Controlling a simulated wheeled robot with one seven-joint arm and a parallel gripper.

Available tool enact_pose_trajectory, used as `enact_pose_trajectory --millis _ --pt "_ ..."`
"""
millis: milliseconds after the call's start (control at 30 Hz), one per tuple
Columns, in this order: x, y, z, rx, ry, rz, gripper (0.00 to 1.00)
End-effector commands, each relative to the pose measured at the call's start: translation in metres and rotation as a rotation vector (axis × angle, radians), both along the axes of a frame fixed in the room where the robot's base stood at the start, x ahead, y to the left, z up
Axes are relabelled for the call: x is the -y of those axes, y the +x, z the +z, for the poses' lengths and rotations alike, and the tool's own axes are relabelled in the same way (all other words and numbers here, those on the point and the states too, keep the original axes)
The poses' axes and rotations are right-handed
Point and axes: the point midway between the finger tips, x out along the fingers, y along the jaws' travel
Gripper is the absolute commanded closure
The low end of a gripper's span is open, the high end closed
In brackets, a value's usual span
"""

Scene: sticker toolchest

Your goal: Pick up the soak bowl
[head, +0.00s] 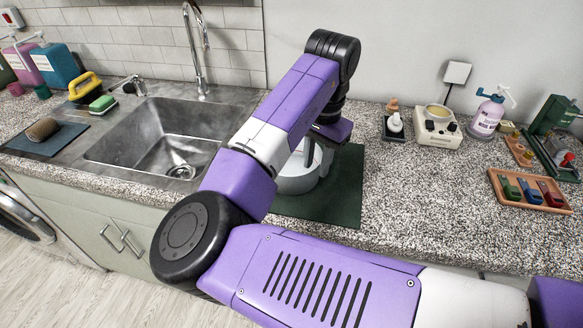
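A light grey round bowl (298,186), which looks like the soak bowl, sits on a dark green mat (345,195) on the counter, right of the sink. My arm covers its left and upper parts. My gripper (314,158) points down over the bowl, below the purple wrist. Its fingers are mostly hidden behind the arm, so I cannot tell whether they are open or shut, or whether they touch the bowl.
A steel sink (110,153) with a tall faucet (198,50) lies to the left. The speckled counter (420,190) between mat and tray is clear.

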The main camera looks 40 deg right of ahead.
Motion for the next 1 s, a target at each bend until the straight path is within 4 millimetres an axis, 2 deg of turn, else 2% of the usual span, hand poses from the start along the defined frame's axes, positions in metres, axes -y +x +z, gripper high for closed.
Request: enact_pose_trajectory --millis 200,467,633,1000 --pt "0.0 0.002 -0.025 0.0 0.0 0.0 0.71" --pt "0.0 0.002 -0.028 0.001 -0.002 0.0 0.71" --pt "0.0 0.002 -0.028 0.001 -0.002 0.0 1.0" --pt "0.0 0.002 -0.028 0.001 -0.002 0.0 1.0"
